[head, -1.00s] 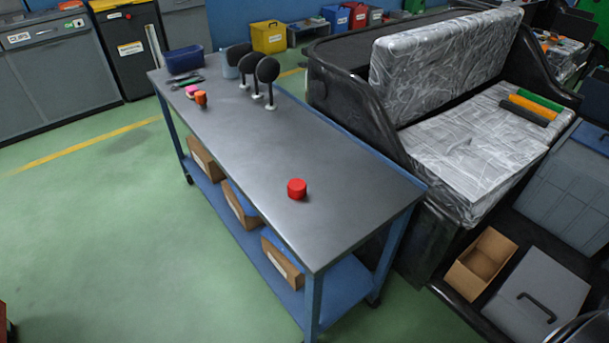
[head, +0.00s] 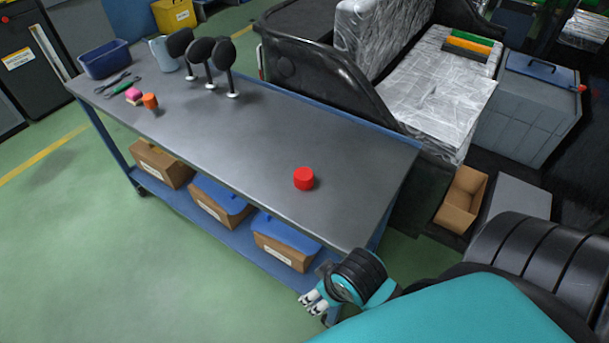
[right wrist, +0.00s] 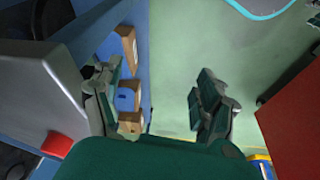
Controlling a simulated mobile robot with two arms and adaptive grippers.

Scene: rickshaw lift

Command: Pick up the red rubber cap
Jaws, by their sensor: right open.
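The red rubber cap (head: 304,178) stands on the grey top of the blue-framed workbench (head: 250,150), near its right end. It also shows at the lower left of the right wrist view (right wrist: 65,145). My right gripper (head: 313,302) is beside the bench's near right corner, in front of the cap and apart from it. In the right wrist view the two fingers (right wrist: 157,105) are spread wide with nothing between them. My left gripper is not in view.
Black round mirrors (head: 208,55), a blue bin (head: 105,60) and small pink and orange pieces (head: 150,102) stand toward the bench's left end. Boxes (head: 285,245) sit on its lower shelf. A plastic-wrapped seat (head: 430,95) is behind. The bench top around the cap is clear.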

